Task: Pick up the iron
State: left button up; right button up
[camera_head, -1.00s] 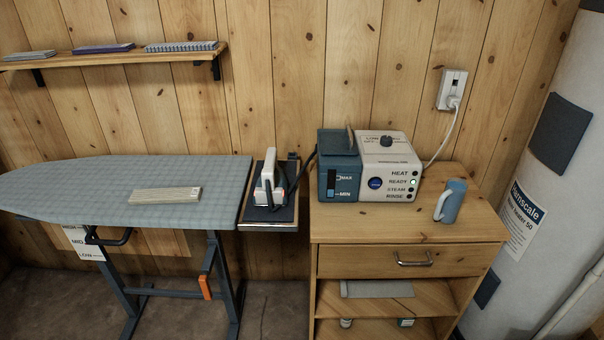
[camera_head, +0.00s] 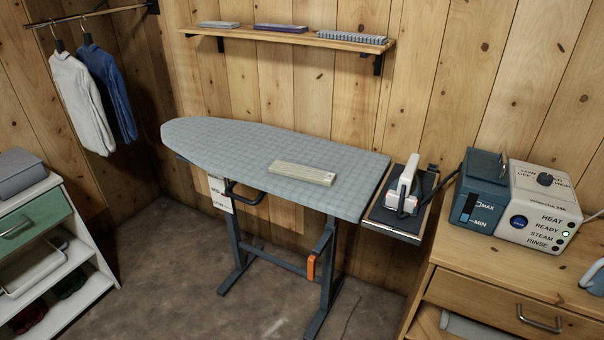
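The iron (camera_head: 406,190) has a white body and a dark blue-grey lower part. It rests on the dark iron rest (camera_head: 385,214) at the right end of the ironing board (camera_head: 225,138). A dark hose runs from beside the iron toward the steam station (camera_head: 485,188) on its right. Neither of my grippers shows in the head view.
A folded pale cloth (camera_head: 302,173) lies on the board. The wooden cabinet (camera_head: 480,281) stands right of the rest. A wall shelf (camera_head: 290,36) hangs behind. The floor (camera_head: 170,285) before the board is clear.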

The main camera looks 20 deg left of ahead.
aim_at(413, 194)
jog(key=i+j+z, duration=0.15)
jog(key=j, duration=0.2)
jog(key=i+j+z, duration=0.1)
jog(key=i+j, duration=0.15)
jog(key=i+j+z, duration=0.15)
jog(key=j, duration=0.3)
jog(key=i+j+z, duration=0.1)
jog(key=j, duration=0.3)
jog(key=i, duration=0.05)
